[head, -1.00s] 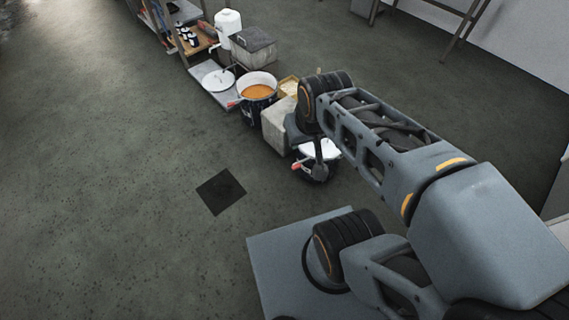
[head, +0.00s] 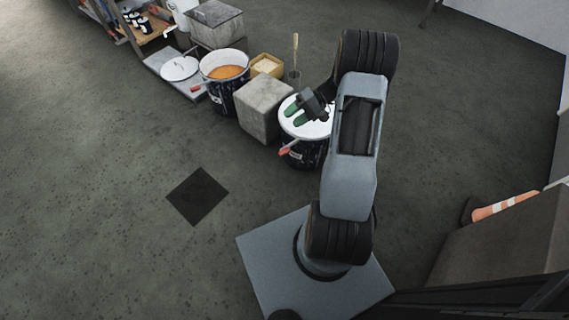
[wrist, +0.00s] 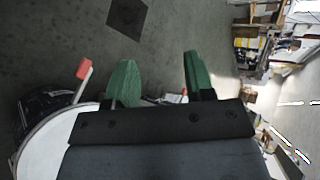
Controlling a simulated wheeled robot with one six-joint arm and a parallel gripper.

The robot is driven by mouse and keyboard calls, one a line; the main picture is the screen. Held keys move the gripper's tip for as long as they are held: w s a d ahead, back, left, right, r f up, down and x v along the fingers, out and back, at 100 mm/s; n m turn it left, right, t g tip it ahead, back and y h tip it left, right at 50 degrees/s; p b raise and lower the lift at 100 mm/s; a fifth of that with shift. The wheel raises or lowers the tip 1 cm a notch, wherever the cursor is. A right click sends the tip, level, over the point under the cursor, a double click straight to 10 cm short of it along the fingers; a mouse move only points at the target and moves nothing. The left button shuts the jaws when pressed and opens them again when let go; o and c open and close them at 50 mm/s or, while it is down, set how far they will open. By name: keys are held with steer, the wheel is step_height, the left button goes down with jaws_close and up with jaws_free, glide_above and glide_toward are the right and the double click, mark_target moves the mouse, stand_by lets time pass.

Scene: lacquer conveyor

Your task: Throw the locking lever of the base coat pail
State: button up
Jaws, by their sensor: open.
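A dark pail (head: 309,157) with a white lid (head: 318,130) stands on the floor. Its label is too small to read. Its lever has a red grip (head: 286,151) that sticks out at the pail's front left side. My gripper (head: 293,111) is open and empty over the left part of the lid, with green fingers. In the wrist view, the red grip (wrist: 84,69) is just left of my gripper (wrist: 158,75), outside the fingers and apart from them. My gripper's body hides part of the lid (wrist: 45,148) there.
A concrete block (head: 262,108) stands close to the pail's left. Beyond it are an open pail of orange liquid (head: 226,73), a tan box (head: 267,65), a loose white lid (head: 180,68) and a shelf (head: 140,38). The floor in front, with a dark square (head: 198,195), is clear.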

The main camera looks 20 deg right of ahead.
steer(key=d+f+m+t+y+b, duration=0.1)
steer(key=d+f+t+y+b, duration=0.15)
steer(key=f, duration=0.65)
steer(key=d+f+m+t+y+b, duration=0.15)
steer(key=d+f+b, duration=0.25)
steer(key=f, duration=0.6)
steer(key=m+t+b, duration=0.1)
steer(key=t+b, duration=0.2)
steer(key=t, duration=0.2)
glide_toward(288, 153)
steer(key=shift+m+t+h, duration=0.25)
steer(key=shift+t+h, duration=0.05)
steer(key=shift+h, duration=0.1)
steer(key=b+x, duration=0.1)
steer(key=x, duration=0.4)
steer(key=b+x, duration=0.1)
steer(key=x, duration=0.5)
steer(key=shift+s+a+r, duration=0.1)
steer(key=shift+a+r, duration=0.1)
steer(key=shift+a, duration=0.3)
steer(key=shift+c, duration=0.3)
jaws_close()
